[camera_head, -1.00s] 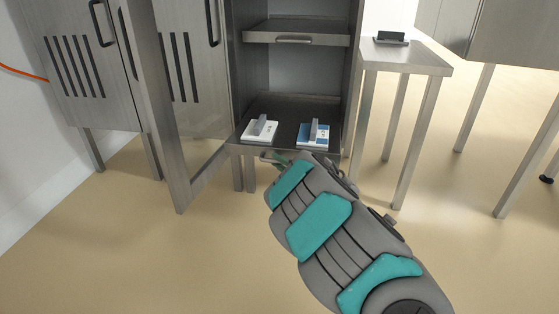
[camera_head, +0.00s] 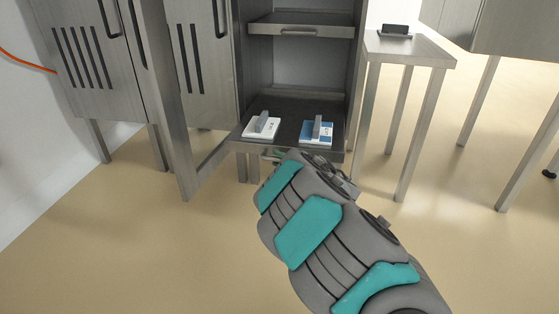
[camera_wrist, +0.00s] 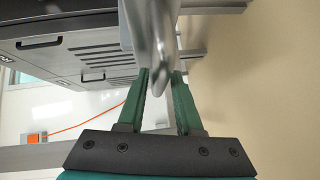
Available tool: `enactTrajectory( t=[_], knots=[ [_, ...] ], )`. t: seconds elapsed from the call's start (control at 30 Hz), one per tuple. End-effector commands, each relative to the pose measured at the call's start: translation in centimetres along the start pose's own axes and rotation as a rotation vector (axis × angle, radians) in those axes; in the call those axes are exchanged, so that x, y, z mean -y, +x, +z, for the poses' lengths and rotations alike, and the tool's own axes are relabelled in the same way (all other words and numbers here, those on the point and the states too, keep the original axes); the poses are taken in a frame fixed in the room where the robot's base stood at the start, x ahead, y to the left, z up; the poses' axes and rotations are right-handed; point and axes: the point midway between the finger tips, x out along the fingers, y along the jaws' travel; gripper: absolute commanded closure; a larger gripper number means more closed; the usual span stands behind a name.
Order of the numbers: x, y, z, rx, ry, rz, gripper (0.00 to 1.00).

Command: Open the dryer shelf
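The dryer is a tall metal cabinet with its glass-panelled door (camera_head: 186,150) swung open to the left. Its lower shelf (camera_head: 290,118) is dark, carries two small items and juts a little out of the front. My gripper (camera_head: 275,156) is at this shelf's front edge, its fingers mostly hidden by my wrist in the head view.
A white block (camera_head: 256,131) and a blue-and-white block (camera_head: 308,138), each with a grey upright piece, lie on the lower shelf. A metal side table (camera_head: 425,50) with a dark object (camera_head: 396,29) stands at right. The floor in front is clear.

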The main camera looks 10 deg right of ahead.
Motion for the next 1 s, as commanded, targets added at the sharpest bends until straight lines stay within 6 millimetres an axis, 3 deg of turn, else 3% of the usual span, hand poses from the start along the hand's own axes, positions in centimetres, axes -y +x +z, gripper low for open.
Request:
enactTrajectory(
  t=[0.13, 0.53, 1.0],
  knots=[
    [0.0, 0.0, 0.0, 0.001, 0.0, 0.001, 0.5],
    [-0.1, -0.6, 0.1, 0.003, 0.0, 0.0, 0.5],
    [0.0, -6.5, 0.1, 0.004, 0.0, -0.003, 0.5]
  ],
)
